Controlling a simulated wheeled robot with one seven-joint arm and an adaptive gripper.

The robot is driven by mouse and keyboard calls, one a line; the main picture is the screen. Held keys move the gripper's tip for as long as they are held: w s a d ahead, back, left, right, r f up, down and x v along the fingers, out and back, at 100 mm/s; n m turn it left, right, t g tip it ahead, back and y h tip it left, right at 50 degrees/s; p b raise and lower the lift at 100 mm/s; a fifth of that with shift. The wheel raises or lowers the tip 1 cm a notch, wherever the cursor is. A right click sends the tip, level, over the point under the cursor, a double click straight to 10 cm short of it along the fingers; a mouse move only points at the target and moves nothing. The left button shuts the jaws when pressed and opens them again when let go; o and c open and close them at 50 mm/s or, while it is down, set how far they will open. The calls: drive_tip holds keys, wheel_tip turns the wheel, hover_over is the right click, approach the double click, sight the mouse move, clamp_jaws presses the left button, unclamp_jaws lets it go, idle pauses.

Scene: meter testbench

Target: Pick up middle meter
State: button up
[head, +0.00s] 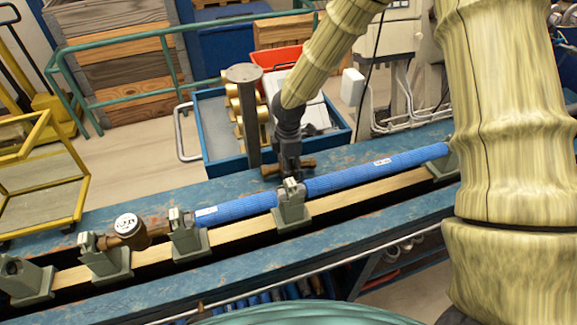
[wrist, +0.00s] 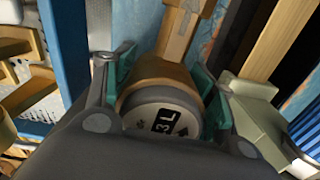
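The middle meter (head: 269,172) is a brass body with pipe ends to both sides. It lies behind the row of clamps, over the blue bench top, mostly hidden by my gripper. In the wrist view, the teal pads of my gripper (wrist: 166,85) press against both sides of the brass body. I cannot tell whether the meter touches the bench.
Another brass meter (head: 129,228) with a white face sits between grey clamps at left. A grey clamp (head: 291,207) stands right in front of my gripper, between blue pipes (head: 375,169). A grey post (head: 247,115) and a blue cart (head: 224,165) stand behind.

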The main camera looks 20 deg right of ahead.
drive_tip(key=c, duration=0.9)
drive_tip(key=shift+w+r, duration=0.1)
drive_tip(key=shift+r, duration=0.05)
drive_tip(key=shift+c, duration=0.2)
